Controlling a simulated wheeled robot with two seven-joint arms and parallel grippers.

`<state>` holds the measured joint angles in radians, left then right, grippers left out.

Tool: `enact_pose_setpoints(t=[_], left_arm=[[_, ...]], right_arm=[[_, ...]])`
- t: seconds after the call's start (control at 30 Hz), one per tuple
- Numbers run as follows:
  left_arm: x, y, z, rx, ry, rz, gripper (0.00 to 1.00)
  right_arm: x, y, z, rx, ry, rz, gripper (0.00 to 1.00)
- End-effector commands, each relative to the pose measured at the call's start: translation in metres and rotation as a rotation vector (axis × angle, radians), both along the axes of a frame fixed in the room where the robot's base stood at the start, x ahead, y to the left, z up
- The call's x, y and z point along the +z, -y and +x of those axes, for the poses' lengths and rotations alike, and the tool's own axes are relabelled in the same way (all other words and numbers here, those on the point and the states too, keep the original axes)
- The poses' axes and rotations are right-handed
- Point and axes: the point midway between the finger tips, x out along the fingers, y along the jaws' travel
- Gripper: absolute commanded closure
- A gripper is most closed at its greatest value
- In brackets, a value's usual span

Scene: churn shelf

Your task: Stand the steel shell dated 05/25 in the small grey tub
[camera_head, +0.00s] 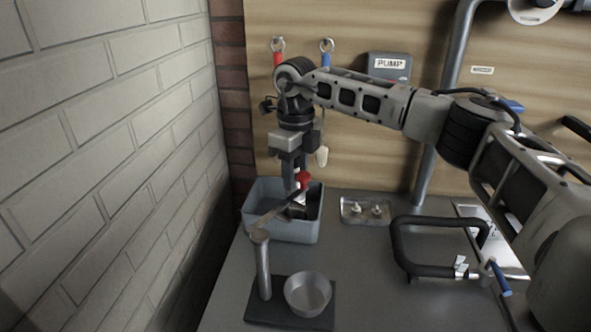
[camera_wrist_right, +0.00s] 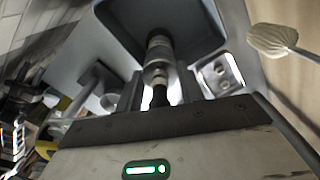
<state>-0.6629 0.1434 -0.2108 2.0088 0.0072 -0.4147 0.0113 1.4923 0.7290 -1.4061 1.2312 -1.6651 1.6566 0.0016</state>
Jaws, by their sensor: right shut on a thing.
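The small grey tub (camera_head: 262,228) stands at the back left of the bench, by the brick wall. It also shows at the top of the right wrist view (camera_wrist_right: 205,40). My right gripper (camera_head: 295,172) points down over the tub. In the right wrist view the gripper (camera_wrist_right: 160,92) is shut on a narrow steel shell (camera_wrist_right: 158,52), whose far end lies against the tub's dark inside. I cannot tell whether the shell touches the tub floor. No date is readable on it. In the head view the shell is mostly hidden behind a red-knobbed lever. My left gripper is not in view.
The press lever with a red knob (camera_head: 304,178) crosses in front of the tub, on a post with a round cup (camera_head: 307,293) beside it. A small metal tray (camera_head: 365,210) sits right of the tub. A black tubular handle (camera_head: 398,245) stands further right. Brick wall borders the left.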

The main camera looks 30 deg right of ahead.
Motion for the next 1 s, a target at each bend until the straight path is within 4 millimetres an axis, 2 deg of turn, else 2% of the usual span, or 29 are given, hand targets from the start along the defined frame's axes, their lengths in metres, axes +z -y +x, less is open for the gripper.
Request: enact_pose_setpoints(t=[0.2, 0.23, 0.3, 0.57, 0.7, 0.87, 1.0], left_arm=[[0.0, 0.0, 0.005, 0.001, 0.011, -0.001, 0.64], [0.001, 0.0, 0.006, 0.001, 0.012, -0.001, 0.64], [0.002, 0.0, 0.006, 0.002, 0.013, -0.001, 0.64], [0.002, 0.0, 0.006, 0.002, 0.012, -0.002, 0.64], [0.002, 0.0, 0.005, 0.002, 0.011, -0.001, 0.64], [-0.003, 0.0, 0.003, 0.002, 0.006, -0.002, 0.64], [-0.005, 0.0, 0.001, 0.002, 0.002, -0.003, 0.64]], right_arm=[[-0.003, 0.0, 0.0, 0.0, 0.001, 0.0, 1.0], [-0.003, 0.0, 0.0, 0.0, 0.0, 0.0, 0.56], [-0.003, 0.0, 0.0, 0.001, 0.0, 0.0, 0.4], [-0.002, 0.0, 0.0, 0.001, 0.0, 0.0, 0.4], [0.007, 0.0, 0.001, 0.001, 0.002, 0.001, 0.4], [0.035, -0.001, 0.001, 0.002, 0.005, 0.003, 0.4], [0.067, -0.001, 0.001, 0.002, 0.005, 0.001, 0.4]])
